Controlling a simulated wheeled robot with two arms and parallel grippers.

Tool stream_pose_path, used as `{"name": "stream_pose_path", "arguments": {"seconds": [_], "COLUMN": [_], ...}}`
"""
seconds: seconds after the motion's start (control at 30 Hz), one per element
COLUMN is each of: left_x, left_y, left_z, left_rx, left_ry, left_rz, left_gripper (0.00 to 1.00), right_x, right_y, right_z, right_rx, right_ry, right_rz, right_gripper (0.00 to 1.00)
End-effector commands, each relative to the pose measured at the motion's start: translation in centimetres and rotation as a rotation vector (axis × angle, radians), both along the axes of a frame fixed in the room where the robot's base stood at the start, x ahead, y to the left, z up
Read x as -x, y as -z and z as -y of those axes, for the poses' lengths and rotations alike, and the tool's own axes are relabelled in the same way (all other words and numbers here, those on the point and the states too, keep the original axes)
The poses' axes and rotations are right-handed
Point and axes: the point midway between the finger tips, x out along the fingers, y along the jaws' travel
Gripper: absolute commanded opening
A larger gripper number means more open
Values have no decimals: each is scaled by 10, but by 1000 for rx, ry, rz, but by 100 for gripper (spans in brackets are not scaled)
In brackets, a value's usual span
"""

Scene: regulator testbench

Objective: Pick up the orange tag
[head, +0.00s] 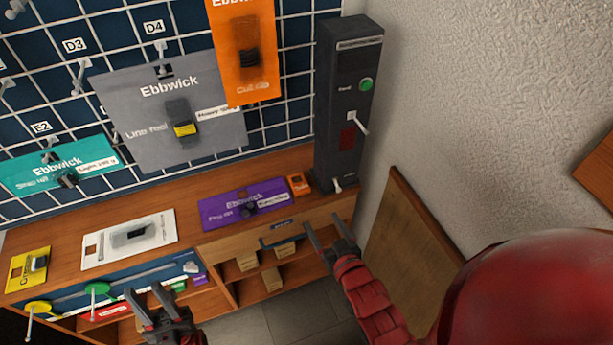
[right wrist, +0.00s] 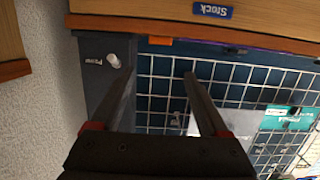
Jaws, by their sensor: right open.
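A small orange tag (head: 300,184) lies on the wooden bench top, between the purple Ebbwick card (head: 243,205) and the dark column. In the right wrist view the orange tag (right wrist: 160,41) shows as a thin strip at the bench edge, beyond my fingertips. My right gripper (head: 326,226) is open and empty, in front of the bench edge and apart from the tag. Its two fingers also show spread in the right wrist view (right wrist: 159,75). My left gripper (head: 144,291) is at the lower left before the bench front, fingers apart with nothing visible between them.
A dark column (head: 346,105) with a green button stands right of the tag, near the textured wall (head: 480,90). A large orange card (head: 243,60) and a grey card (head: 165,110) hang on the grid. White (head: 130,240) and yellow (head: 27,270) cards lie on the bench.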

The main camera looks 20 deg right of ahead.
Motion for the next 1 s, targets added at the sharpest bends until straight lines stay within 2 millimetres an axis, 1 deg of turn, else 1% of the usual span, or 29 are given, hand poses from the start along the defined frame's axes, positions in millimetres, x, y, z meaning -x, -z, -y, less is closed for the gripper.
{"name": "stream_pose_path", "arguments": {"seconds": [0.07,0.17,0.5,0.6,0.7,0.93,1.0], "left_x": [0,0,0,0,0,0,0], "left_y": [-1,-2,-15,-18,-19,-21,-24], "left_z": [0,0,0,0,0,0,0], "left_rx": [0,0,0,0,0,0,0], "left_ry": [0,0,0,0,0,0,0], "left_rz": [0,0,0,0,0,0,0], "left_gripper": [36,36,36,36,36,36,36], "right_x": [-5,-21,-91,-105,-115,-122,-128], "right_y": [2,4,17,20,23,25,27], "right_z": [-1,-3,-4,-5,-5,-5,-4], "right_rx": [0,-1,-1,-1,0,1,1], "right_ry": [-2,-5,-3,-3,-2,-3,-2], "right_rz": [-8,-6,-5,-5,-6,-7,-8], "right_gripper": [78,78,78,78,78,78,78]}}
